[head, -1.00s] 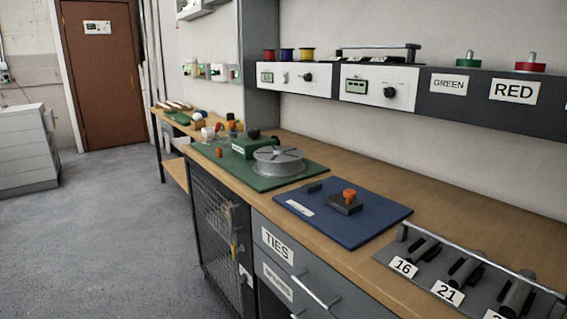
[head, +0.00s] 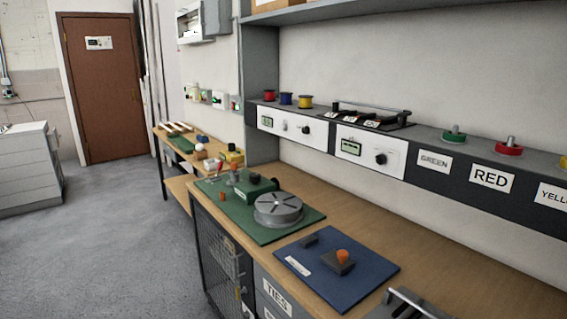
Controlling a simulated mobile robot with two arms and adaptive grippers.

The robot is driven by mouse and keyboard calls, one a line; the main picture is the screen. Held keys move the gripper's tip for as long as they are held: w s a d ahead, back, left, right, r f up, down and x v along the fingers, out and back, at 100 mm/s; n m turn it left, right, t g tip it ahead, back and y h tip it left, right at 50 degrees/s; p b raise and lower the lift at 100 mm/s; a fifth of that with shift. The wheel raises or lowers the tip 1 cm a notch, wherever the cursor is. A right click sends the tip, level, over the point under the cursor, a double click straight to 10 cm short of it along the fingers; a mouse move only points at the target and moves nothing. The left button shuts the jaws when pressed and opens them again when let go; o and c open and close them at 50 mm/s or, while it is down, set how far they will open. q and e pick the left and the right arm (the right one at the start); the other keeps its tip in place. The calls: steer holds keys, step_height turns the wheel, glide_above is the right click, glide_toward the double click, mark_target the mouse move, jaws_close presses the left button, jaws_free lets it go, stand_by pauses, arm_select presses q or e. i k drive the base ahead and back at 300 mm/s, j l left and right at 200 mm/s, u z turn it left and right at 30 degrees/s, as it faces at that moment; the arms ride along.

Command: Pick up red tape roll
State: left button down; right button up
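The red tape roll (head: 509,147) sits on the shelf at the right of the head view, above the label reading RED (head: 491,178). It lies flat around a short grey post that sticks up through its middle. A green roll (head: 454,136) sits the same way to its left, above the GREEN label. Neither of my grippers shows in the head view.
The wooden bench (head: 430,250) runs below the shelf, with a blue mat (head: 325,285) and a green mat (head: 232,209) bearing a grey round turntable (head: 278,209). Small red, blue and yellow spools stand farther left on the shelf. Grey floor (head: 120,230) is free at the left.

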mark_target(501, 147)
steer(key=z, duration=1.25)
